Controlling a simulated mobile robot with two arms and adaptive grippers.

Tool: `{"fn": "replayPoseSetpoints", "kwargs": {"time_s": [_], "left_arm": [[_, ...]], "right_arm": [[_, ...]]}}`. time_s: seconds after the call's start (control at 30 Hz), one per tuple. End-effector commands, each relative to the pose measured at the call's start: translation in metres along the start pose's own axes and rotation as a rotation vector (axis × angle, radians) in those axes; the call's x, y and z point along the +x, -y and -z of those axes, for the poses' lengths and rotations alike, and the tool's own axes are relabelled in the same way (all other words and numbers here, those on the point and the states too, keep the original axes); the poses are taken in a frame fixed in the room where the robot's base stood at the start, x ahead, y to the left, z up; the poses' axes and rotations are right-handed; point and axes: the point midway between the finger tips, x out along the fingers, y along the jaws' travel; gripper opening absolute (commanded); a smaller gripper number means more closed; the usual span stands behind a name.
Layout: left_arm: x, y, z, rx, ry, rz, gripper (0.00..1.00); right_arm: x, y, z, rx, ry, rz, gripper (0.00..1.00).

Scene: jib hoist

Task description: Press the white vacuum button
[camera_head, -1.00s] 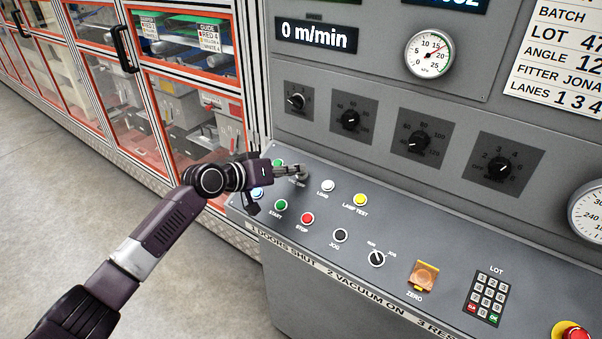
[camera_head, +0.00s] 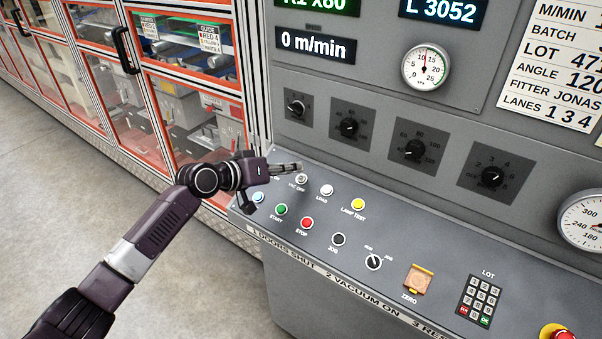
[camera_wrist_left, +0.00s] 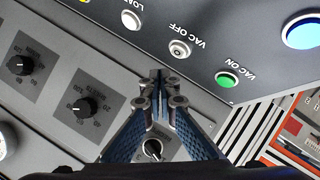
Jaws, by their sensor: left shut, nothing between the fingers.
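My left gripper (camera_head: 299,166) is shut and empty. Its fingertips are just above and behind that button in the head view, apart from it. In the wrist view the closed fingertips (camera_wrist_left: 158,76) leave the button uncovered. The green VAC ON button (camera_wrist_left: 227,79) is beside it; my gripper hides it in the head view. My right gripper is not in view.
A white LOAD button (camera_head: 327,190) and a yellow LAMP TEST button (camera_head: 358,204) are close by. Green START (camera_head: 281,209) and red STOP (camera_head: 306,223) are in front. The upright panel with knobs (camera_head: 350,127) rises behind. A pressure gauge (camera_head: 426,67) is above.

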Motion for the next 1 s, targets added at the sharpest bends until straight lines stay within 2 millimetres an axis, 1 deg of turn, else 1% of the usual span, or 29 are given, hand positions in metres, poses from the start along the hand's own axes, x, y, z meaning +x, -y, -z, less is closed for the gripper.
{"fn": "replayPoseSetpoints", "kwargs": {"time_s": [0.03,0.2,0.27,1.0], "left_arm": [[-0.006,-0.006,0.007,0.000,0.000,0.000,0.00],[-0.018,-0.015,0.015,0.001,0.000,0.000,0.00],[-0.020,-0.016,0.016,0.000,0.000,0.000,0.00],[-0.020,-0.015,0.015,0.000,0.000,0.000,0.00]], "right_arm": [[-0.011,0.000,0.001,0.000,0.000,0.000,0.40],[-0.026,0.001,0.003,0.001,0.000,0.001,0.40],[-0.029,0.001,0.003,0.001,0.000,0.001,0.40],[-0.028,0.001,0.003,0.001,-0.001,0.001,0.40]]}}
